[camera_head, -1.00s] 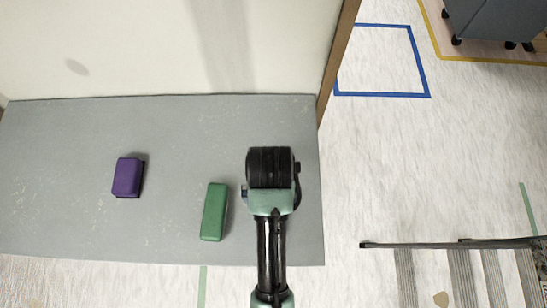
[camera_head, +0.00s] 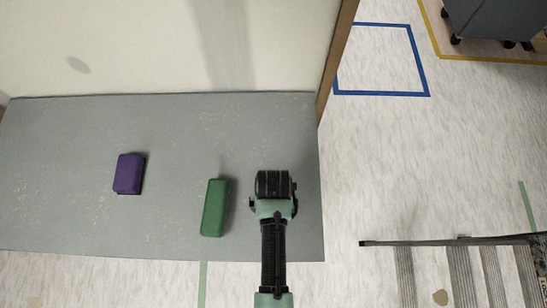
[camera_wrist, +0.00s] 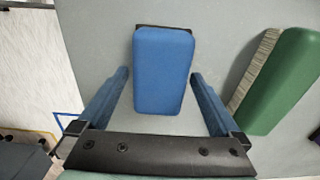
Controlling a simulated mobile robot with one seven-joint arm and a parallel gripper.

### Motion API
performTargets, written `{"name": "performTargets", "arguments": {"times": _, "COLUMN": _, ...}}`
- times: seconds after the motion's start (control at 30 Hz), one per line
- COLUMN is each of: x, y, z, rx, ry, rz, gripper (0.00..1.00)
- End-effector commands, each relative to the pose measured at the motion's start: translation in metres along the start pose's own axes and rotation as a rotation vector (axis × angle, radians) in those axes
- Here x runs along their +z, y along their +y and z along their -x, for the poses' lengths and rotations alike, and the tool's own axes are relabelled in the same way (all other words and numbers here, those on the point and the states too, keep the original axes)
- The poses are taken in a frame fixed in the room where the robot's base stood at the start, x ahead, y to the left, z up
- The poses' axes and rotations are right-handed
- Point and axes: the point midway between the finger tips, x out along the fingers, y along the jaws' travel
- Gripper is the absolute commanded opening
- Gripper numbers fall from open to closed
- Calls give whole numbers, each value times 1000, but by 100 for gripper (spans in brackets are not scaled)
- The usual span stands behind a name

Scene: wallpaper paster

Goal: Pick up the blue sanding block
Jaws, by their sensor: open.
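The blue sanding block (camera_wrist: 162,72) shows in the wrist view as a rounded blue block with a dark strip at its far end. It is hidden beneath my gripper and arm in the head view. My gripper (camera_wrist: 160,76) is open, with one blue finger on each side of the block's near part. Gaps show between the fingers and the block, so it is not gripped. In the head view, my gripper (camera_head: 273,185) is over the right part of the grey surface.
A green block (camera_head: 214,208) lies just left of my gripper; it is at the right in the wrist view (camera_wrist: 284,80). A purple block (camera_head: 129,173) lies farther left. A pale wall stands behind the grey surface (camera_head: 70,210), with a brown edge (camera_head: 336,65) at its right.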

Motion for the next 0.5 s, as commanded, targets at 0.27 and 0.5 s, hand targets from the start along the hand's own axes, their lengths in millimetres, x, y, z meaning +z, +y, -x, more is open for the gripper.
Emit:
{"name": "performTargets", "arguments": {"times": 0.27, "x": 0, "y": 0, "z": -10, "rx": 0, "ry": 2, "rz": 0, "gripper": 100}}
{"name": "performTargets", "arguments": {"times": 0.5, "x": 0, "y": 0, "z": -10, "rx": 0, "ry": 1, "rz": 0, "gripper": 71}}
